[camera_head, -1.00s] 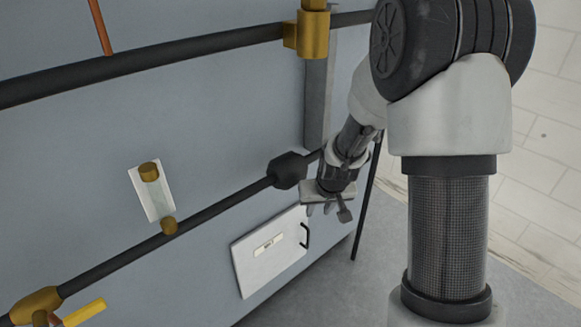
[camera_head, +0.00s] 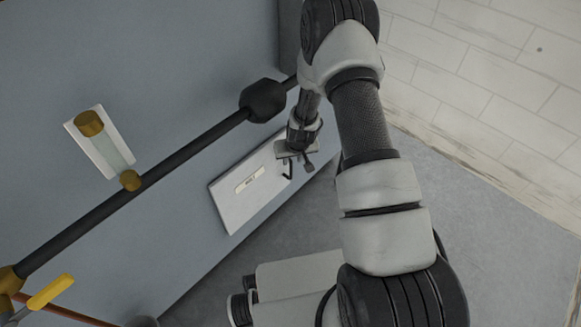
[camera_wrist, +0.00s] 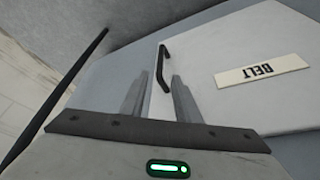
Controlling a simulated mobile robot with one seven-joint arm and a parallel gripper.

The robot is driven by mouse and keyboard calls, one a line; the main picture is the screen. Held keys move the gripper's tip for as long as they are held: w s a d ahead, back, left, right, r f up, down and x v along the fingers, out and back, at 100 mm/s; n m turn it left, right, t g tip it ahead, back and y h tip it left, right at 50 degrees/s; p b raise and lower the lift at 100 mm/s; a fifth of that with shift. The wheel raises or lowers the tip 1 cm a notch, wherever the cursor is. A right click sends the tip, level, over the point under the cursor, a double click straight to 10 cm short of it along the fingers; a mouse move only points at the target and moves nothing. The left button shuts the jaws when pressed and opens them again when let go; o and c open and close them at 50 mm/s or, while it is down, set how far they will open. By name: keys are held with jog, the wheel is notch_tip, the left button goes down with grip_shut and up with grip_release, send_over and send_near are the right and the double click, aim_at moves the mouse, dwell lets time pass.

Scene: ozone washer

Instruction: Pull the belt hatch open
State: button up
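In the head view the handle (camera_head: 289,172) is partly covered by my gripper (camera_head: 297,160). In the wrist view my gripper (camera_wrist: 160,80) is open and empty. Its two fingers point at the handle, whose lower part shows between the fingertips. I cannot tell whether the fingertips reach around it.
A dark pipe (camera_head: 190,150) with a black fitting (camera_head: 262,101) runs along the wall above the hatch. A brass-ended gauge (camera_head: 104,145) and a yellow lever (camera_head: 50,291) are at left. A thin black post (camera_wrist: 62,90) stands beside the hatch. Grey floor (camera_head: 470,230) is clear at right.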

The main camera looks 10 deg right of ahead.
aim_at(291, 164)
jog(key=b+x, duration=0.2)
jog(key=x, duration=0.6)
jog(key=shift+w+f, duration=0.1)
jog(key=shift+f, duration=0.1)
grip_shut()
